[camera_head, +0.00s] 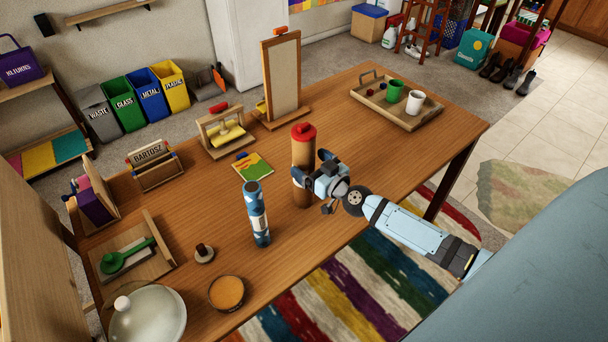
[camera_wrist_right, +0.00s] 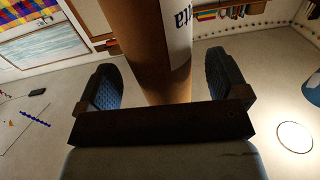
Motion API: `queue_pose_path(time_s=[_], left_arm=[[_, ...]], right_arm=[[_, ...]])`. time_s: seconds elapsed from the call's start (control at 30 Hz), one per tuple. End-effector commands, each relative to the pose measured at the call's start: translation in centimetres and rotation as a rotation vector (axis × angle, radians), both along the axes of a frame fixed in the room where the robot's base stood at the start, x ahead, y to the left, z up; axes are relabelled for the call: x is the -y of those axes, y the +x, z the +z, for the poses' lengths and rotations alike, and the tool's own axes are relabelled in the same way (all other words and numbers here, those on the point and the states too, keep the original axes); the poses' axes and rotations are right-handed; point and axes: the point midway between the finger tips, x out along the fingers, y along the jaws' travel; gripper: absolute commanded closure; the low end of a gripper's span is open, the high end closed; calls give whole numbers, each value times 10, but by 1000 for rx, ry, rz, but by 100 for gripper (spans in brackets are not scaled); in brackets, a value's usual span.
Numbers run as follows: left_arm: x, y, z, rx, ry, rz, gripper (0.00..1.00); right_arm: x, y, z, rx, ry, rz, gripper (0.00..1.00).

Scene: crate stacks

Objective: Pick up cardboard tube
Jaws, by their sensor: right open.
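The cardboard tube (camera_head: 302,170) is brown with a red cap and stands upright on the wooden table (camera_head: 385,150). My right gripper (camera_head: 303,180) is at the tube's side, level with its middle, coming from the right. In the right wrist view the tube (camera_wrist_right: 150,45) shows a white label and lies between the two dark finger pads of the right gripper (camera_wrist_right: 165,88). The fingers are open, with a gap on each side of the tube. My left gripper is not in view.
A blue patterned bottle (camera_head: 257,215) stands left of the tube. A small colourful book (camera_head: 252,166) lies behind it. A wooden tray (camera_head: 375,98) with a green cup (camera_head: 395,91) and a white cup (camera_head: 415,102) is at the far right. Free tabletop lies between tube and tray.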

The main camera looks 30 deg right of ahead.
Motion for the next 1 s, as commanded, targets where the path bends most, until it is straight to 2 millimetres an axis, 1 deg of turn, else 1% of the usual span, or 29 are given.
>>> queue_pose_path(time_s=[0.03, 0.1, 0.2, 0.43, 0.47, 0.5, 0.57, 0.6, 0.77, 0.8, 1.0], left_arm=[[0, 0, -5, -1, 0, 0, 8], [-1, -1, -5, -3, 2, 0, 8], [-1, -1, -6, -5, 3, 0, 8], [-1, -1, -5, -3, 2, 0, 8], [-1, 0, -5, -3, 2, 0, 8], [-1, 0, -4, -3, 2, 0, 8], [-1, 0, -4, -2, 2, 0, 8], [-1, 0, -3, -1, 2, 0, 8], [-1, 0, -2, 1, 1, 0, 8], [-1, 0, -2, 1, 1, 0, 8], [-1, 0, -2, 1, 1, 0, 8]], right_arm=[[-2, 9, -4, 1, 1, 0, 7], [-3, 18, -2, 1, 1, -1, 7], [-4, 26, -2, 1, 1, 0, 7], [-5, 27, -2, -1, 0, 1, 7], [-5, 27, -2, -1, 0, 1, 10], [-5, 27, -2, -1, 0, 0, 19], [-4, 27, -2, -1, 0, 0, 33], [-4, 27, -2, -1, 0, 0, 42], [-4, 27, -2, -1, 0, 0, 79], [-4, 27, -1, 1, 0, 0, 82], [-4, 27, -1, 1, 0, 0, 82]])
